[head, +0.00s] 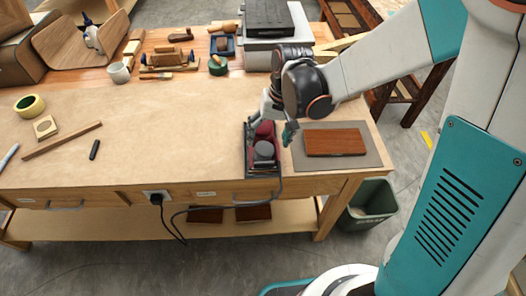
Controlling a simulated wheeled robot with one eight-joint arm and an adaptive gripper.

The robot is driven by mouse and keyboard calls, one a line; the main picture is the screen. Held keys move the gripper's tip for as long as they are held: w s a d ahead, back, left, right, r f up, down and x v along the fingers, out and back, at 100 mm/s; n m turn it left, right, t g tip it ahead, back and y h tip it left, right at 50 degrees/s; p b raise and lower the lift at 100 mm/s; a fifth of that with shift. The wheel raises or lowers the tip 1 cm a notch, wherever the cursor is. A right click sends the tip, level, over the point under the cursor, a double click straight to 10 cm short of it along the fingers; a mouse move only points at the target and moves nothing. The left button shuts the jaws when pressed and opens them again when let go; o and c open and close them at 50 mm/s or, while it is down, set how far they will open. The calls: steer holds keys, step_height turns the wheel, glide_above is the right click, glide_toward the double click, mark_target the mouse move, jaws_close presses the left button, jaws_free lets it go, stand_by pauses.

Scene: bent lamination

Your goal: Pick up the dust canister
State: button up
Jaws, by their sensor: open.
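A red and dark grey power tool (264,130) sits in a dark tray (248,170) near the front edge of the workbench. A rounded grey part (264,149) at its near end looks like the dust canister. My gripper (272,128) is open, pointing down over the far end of the tool. One teal fingertip shows on the tool's right side, the other is at its upper left. The gripper hides part of the tool's far end. I cannot tell whether the fingers touch it.
A brown board (335,142) lies on a grey mat (374,158) just right of the tray. A black cord (230,206) runs from the tray to an outlet (157,197) on the bench front. The bench top (170,130) left of the tray is mostly clear.

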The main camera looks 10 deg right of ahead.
mark_target(265, 147)
steer(key=f, duration=0.2)
steer(key=a+f+b, duration=0.1)
steer(key=f, duration=0.1)
steer(key=shift+f+b, duration=0.3)
steer(key=shift+f, duration=0.1)
steer(key=shift+r, duration=0.1)
steer(key=c, duration=1)
